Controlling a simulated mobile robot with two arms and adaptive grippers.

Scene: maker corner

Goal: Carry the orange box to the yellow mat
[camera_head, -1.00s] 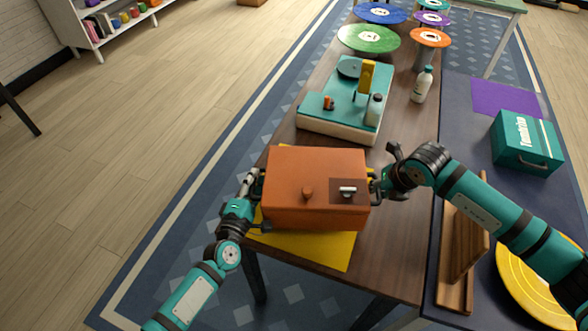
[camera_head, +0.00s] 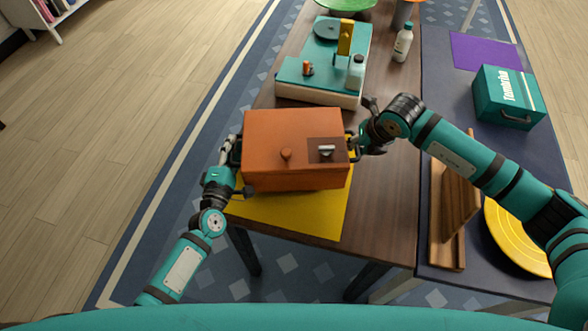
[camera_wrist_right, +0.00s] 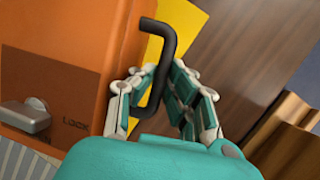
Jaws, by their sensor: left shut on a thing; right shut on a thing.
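The orange box (camera_head: 270,150) is above the yellow mat (camera_head: 300,212) on the wooden table and covers the mat's far part. I cannot tell whether its underside touches the mat. My left gripper (camera_head: 235,165) is shut at the box's left side, where the handle is mostly hidden. My right gripper (camera_head: 354,144) is shut on the black handle at the box's right side. In the right wrist view, the black handle (camera_wrist_right: 158,65) passes between the fingers of my right gripper (camera_wrist_right: 160,92), with the box's orange wall (camera_wrist_right: 70,50) beside it.
A teal-topped machine (camera_head: 325,70) stands behind the box, with a white bottle (camera_head: 403,42) to its right. A dark side table holds a teal case (camera_head: 508,97), a purple mat (camera_head: 485,52), a wooden stand (camera_head: 455,200) and a yellow disc (camera_head: 515,235).

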